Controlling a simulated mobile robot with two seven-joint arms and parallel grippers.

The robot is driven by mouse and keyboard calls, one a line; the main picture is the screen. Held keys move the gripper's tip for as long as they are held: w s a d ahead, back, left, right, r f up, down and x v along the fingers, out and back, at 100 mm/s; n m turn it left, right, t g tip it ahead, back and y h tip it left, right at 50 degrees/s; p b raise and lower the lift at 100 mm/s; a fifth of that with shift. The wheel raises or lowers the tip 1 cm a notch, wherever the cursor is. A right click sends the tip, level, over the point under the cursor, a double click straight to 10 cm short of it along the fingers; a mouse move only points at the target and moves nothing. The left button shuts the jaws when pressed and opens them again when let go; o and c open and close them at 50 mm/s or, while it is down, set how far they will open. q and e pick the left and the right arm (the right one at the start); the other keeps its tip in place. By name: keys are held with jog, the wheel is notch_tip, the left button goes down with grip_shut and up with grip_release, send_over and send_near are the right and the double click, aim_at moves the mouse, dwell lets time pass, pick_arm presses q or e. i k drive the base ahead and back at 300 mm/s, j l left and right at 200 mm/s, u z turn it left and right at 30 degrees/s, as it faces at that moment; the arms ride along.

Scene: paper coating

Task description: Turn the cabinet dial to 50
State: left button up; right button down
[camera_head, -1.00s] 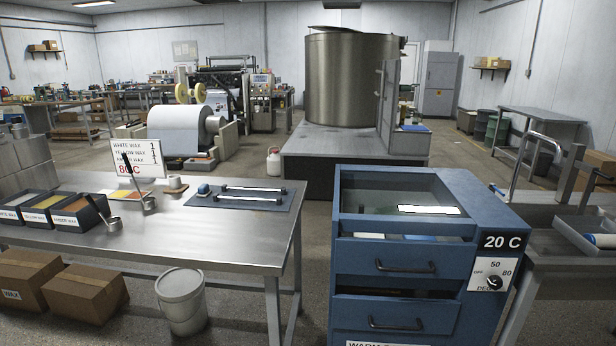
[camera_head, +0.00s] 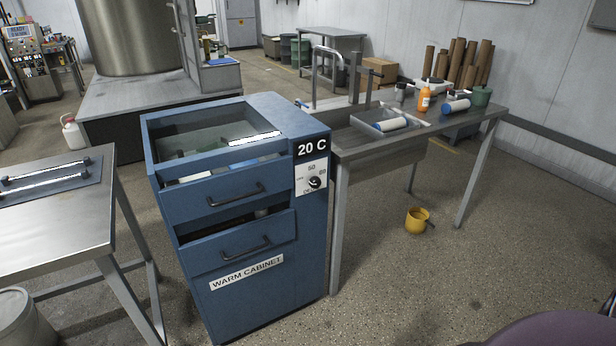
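The blue warm cabinet (camera_head: 250,240) stands in the middle of the head view, with a glass top and two drawers that look slightly pulled out. Its black dial (camera_head: 315,183) sits on a white plate (camera_head: 308,172) at the upper right of the front, marked with 50 above and 80 to the right. The display (camera_head: 312,148) above the plate reads 20 C. The exact pointing of the dial is too small to tell. Neither of my grippers is in view.
A steel table (camera_head: 60,235) stands left of the cabinet. A steel sink bench (camera_head: 375,150) adjoins on the right, bearing rollers and an orange bottle (camera_head: 424,98). A yellow pot (camera_head: 417,220) is on the floor to the right.

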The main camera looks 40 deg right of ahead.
aim_at(314, 182)
jog(key=i+l+z, duration=0.15)
jog(key=i+z, duration=0.2)
jog(key=i, duration=0.6)
